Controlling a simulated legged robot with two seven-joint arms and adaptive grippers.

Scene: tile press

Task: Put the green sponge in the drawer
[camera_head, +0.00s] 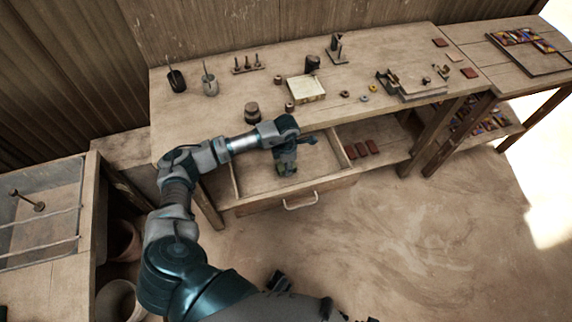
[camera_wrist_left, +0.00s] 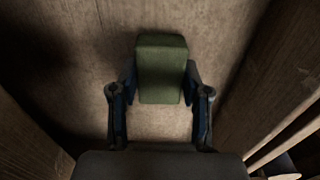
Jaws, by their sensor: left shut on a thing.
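The drawer (camera_head: 335,186) under the workbench is pulled open, with a pale handle (camera_head: 300,204) on its front. My left gripper (camera_head: 287,170) points down into the drawer. In the left wrist view the green sponge (camera_wrist_left: 162,68) sits between the two fingers of the left gripper (camera_wrist_left: 160,98), which is shut on it. Wooden drawer floor and side walls show around the sponge there. I cannot tell whether the sponge touches the floor. In the head view the sponge is mostly hidden by the gripper.
The workbench top (camera_head: 225,125) above the drawer carries a cream block (camera_head: 306,89), jars, stamps and small tools. Several red tiles (camera_head: 362,149) lie on the shelf right of the drawer. A side cabinet (camera_head: 40,200) stands at left. The floor in front is clear.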

